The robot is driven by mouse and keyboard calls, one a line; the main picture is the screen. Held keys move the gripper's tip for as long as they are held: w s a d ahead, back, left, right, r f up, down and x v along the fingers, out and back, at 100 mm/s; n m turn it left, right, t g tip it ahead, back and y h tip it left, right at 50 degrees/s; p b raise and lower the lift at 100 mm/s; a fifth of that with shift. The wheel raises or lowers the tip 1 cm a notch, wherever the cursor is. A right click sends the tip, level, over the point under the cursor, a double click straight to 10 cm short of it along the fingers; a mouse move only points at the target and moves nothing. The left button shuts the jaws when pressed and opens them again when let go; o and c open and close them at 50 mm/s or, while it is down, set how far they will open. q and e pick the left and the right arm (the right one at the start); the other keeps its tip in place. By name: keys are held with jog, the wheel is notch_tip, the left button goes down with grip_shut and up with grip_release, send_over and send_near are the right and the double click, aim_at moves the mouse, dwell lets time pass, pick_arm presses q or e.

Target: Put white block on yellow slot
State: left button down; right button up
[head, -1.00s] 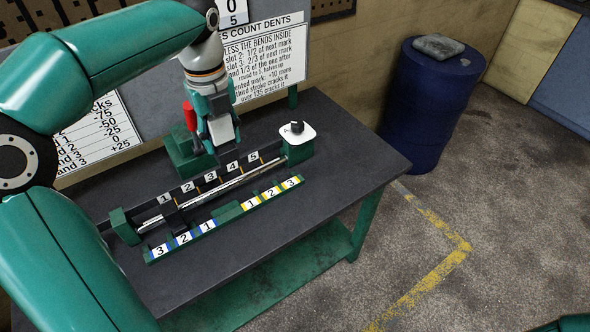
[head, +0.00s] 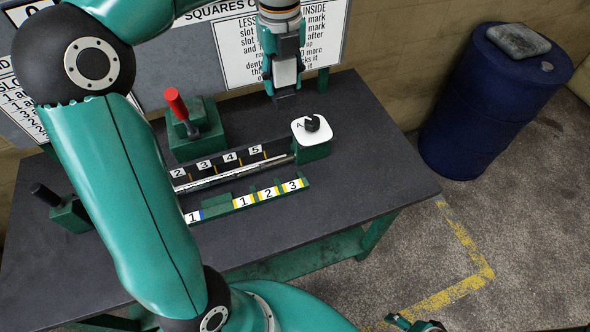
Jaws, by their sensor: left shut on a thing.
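My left gripper (head: 285,92) points down over the back of the table, behind and left of the white plate with the dark knob. It is shut, and a pale block-like thing (head: 286,71) shows at its fingers; I take it for the white block, though its edges are hard to tell from the gripper. The yellow-marked slots (head: 268,193), numbered 1, 2 and 3, lie in the green front rail, nearer me than the gripper. My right gripper (head: 410,324) is only partly in view at the bottom edge.
A green stand with a red-handled lever (head: 176,104) is left of the gripper. The white plate (head: 312,130) with a dark knob is at the rail's right end. The dark table (head: 375,165) is clear at right. A blue barrel (head: 490,105) stands beyond it.

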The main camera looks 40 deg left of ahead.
pick_arm(q)
jog(key=shift+w+d+f+b, duration=0.25)
jog(key=shift+w+f+b, duration=0.35)
jog(key=shift+f+b, duration=0.2)
jog(key=f+b, duration=0.3)
jog(key=f, duration=0.6)
jog(key=f+b, duration=0.3)
jog(key=f, duration=0.7)
jog(key=s+f+b, duration=0.1)
jog(key=f+b, duration=0.2)
jog(key=f, duration=0.6)
jog(key=shift+a+f, duration=0.15)
jog(key=shift+a, duration=0.05)
jog(key=shift+b, duration=0.3)
jog(key=c, duration=0.6)
grip_release()
jog(key=shift+f, duration=0.1)
notch_tip(320, 180, up, 12)
jog(key=shift+r+p, duration=0.1)
jog(key=shift+p, duration=0.2)
